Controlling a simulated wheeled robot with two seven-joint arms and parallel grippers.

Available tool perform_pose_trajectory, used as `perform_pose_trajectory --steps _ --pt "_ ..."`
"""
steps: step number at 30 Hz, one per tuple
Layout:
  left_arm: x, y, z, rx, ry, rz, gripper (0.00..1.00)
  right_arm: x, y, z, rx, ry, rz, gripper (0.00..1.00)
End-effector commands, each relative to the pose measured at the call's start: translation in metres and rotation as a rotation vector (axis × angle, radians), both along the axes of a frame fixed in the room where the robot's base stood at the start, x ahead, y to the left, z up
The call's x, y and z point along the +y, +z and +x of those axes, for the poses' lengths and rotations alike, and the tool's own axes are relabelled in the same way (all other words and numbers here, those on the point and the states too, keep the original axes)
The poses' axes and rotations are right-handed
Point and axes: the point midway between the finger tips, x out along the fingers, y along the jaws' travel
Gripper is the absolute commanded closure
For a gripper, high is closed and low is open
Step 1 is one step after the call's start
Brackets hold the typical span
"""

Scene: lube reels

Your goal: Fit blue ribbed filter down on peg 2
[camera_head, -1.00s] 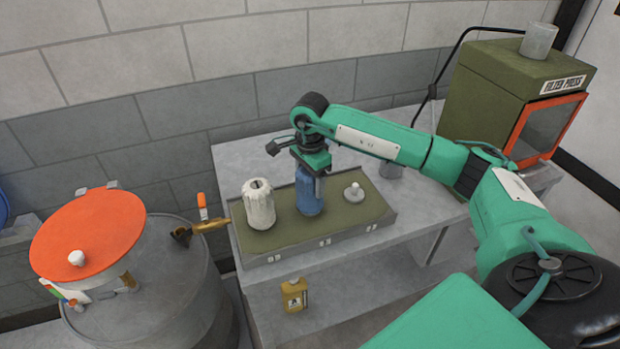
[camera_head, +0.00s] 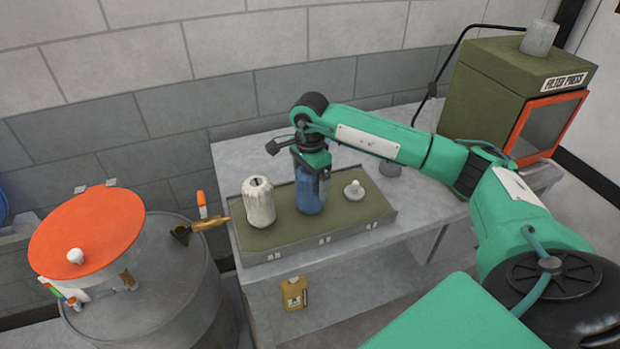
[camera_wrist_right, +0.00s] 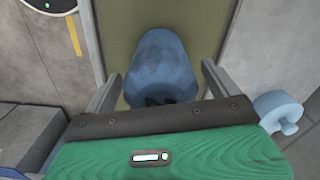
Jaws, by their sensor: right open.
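The blue ribbed filter (camera_head: 310,192) stands upright at the middle place of the olive tray (camera_head: 348,228) in the head view. If a peg is under it, the filter hides it. My right gripper (camera_head: 312,168) is over the filter's top, pointing down. In the right wrist view the filter (camera_wrist_right: 162,68) lies between the two fingers of this gripper (camera_wrist_right: 160,82), which are open with gaps on both sides. My left gripper is not in view.
A white ribbed filter (camera_head: 258,203) stands close on the left of the blue one. A pale knobbed peg (camera_head: 354,190) is on its right. An orange-lidded drum (camera_head: 150,290) stands left, the filter press (camera_head: 485,100) at back right. A yellow bottle (camera_head: 294,293) is below the tray.

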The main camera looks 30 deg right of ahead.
Motion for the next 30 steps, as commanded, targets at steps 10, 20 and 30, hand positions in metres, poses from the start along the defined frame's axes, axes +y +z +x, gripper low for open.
perform_pose_trajectory --steps 10,20,30 --pt "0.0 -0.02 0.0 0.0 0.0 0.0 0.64 0.0 0.055 0.001 -0.007 0.001 0.0 0.09" --pt "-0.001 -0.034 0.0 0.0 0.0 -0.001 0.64 0.0 0.119 0.001 -0.005 0.0 0.001 0.09" --pt "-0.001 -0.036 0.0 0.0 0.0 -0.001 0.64 0.0 0.137 0.0 -0.001 0.0 0.0 0.09"
